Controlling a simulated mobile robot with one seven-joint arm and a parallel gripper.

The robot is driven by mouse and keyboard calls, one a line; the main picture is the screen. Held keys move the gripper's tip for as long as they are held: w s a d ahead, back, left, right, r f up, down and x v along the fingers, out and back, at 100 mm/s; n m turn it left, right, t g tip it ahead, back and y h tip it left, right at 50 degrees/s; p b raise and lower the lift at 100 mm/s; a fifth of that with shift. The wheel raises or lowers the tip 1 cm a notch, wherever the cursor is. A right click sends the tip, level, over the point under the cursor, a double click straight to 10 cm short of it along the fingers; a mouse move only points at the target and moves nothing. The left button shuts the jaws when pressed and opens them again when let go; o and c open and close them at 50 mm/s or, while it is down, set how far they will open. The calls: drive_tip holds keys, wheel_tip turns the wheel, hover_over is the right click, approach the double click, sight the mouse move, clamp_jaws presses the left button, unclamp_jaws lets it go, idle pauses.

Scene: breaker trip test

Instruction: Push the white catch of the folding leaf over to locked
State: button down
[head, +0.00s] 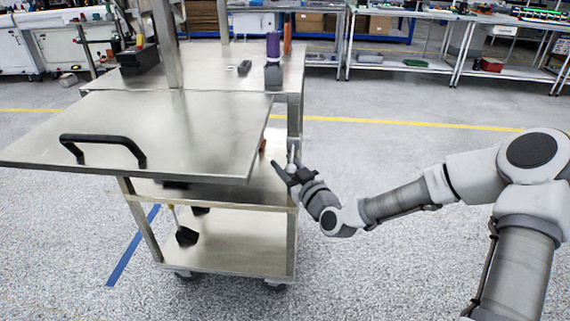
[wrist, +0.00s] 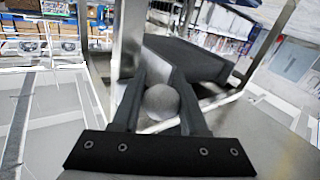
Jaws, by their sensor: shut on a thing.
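The folding leaf (head: 190,128) is a flat steel panel with a black handle (head: 103,140), standing out level from the front of the steel cart. The white catch (head: 292,155) is at the cart's right side, near the leaf's right edge, small and partly covered by my gripper. My gripper (head: 287,172) is at the catch, below and right of the leaf. In the wrist view, a round, pale grey-white knob of the catch (wrist: 160,102) sits between my two dark fingers, which are shut on it. I cannot tell the catch's exact position.
The cart's top (head: 205,75) carries a purple bottle (head: 273,47) and a black item at the left. A lower shelf (head: 235,240) holds a black brush-like item (head: 187,236). Workbenches (head: 400,68) line the back.

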drive_tip(key=shift+s+a+r+p, duration=0.1)
drive_tip(key=shift+a+r+p, duration=0.1)
drive_tip(key=shift+r+p, duration=0.1)
drive_tip(key=r+m+g+h+p, duration=0.1)
drive_tip(key=g+p, duration=0.2)
drive_tip(key=p, duration=0.3)
drive_tip(key=r+m+g+p, duration=0.2)
drive_tip(key=g+p, duration=0.1)
drive_tip(key=p, duration=0.4)
drive_tip(key=r+m+g+h+p, duration=0.1)
drive_tip(key=r+g+p, duration=0.1)
drive_tip(key=p, duration=0.5)
drive_tip(key=shift+s+r+m+g+h, duration=0.15)
drive_tip(key=shift+s+m+g+h, duration=0.2)
drive_tip(key=shift+g, duration=0.45)
drive_tip(key=shift+w, duration=0.15)
drive_tip(key=shift+c, duration=2.3)
unclamp_jaws()
drive_tip(key=shift+d, duration=0.1)
drive_tip(key=shift+f, duration=0.2)
